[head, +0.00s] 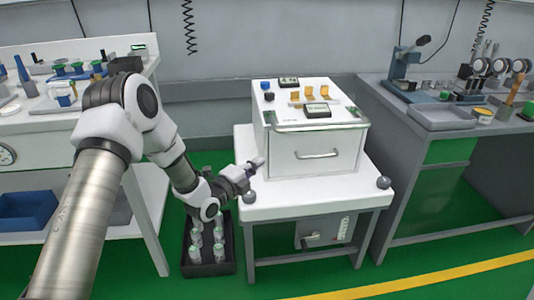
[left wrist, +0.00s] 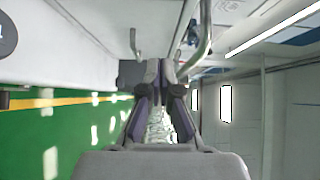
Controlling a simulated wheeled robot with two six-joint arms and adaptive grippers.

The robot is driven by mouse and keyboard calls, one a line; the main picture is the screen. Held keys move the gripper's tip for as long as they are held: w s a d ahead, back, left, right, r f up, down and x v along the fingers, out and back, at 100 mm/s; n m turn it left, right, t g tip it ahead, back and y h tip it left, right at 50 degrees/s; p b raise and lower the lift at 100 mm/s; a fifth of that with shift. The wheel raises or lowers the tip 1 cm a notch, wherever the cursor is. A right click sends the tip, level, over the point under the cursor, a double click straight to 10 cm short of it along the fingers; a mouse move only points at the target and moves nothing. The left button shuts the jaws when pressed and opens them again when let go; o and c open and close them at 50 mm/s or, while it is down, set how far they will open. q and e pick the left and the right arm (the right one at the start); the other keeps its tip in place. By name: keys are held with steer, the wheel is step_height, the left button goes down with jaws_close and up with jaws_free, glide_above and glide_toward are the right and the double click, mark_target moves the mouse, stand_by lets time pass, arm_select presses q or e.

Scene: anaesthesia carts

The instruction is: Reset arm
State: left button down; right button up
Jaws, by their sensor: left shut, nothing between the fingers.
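My left arm comes in from the left in the head view. My left gripper (head: 258,163) is shut and empty, beside the left side of the white cabinet (head: 318,152), just above the left edge of the white cart top. In the left wrist view the two dark fingers of the left gripper (left wrist: 160,65) meet at their tips with nothing between them. A metal rail or handle (left wrist: 203,40) shows close to the fingers there. My right gripper is not in view.
The white cart (head: 300,205) stands in the middle, with small items on top of the cabinet. A black crate with several bottles (head: 219,250) is on the floor left of it. Benches stand left (head: 140,185) and right (head: 410,160). Green floor in front is clear.

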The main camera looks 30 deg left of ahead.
arm_select(q)
steer(key=s+d+f+n+g, duration=0.1)
steer(key=s+d+f+g, duration=0.35)
steer(key=s+f, duration=0.5)
steer(key=s+d+f+n+g, duration=0.1)
steer(key=s+d+f+g, duration=0.2)
steer(key=s+d+f, duration=0.65)
steer(key=s+a+f+n+g+y, duration=0.25)
steer(key=s+f+n+g, duration=0.55)
steer(key=s, duration=0.7)
steer(key=s+a+n+g, duration=0.2)
steer(key=s+a+n, duration=0.1)
steer(key=s+n, duration=0.55)
step_height(320, 180, up, 23)
steer(key=n+p, duration=0.2)
steer(key=p, duration=2.2)
steer(key=shift+w+d+y, duration=0.2)
steer(key=shift+w+y, duration=0.2)
steer(key=shift+y, duration=0.05)
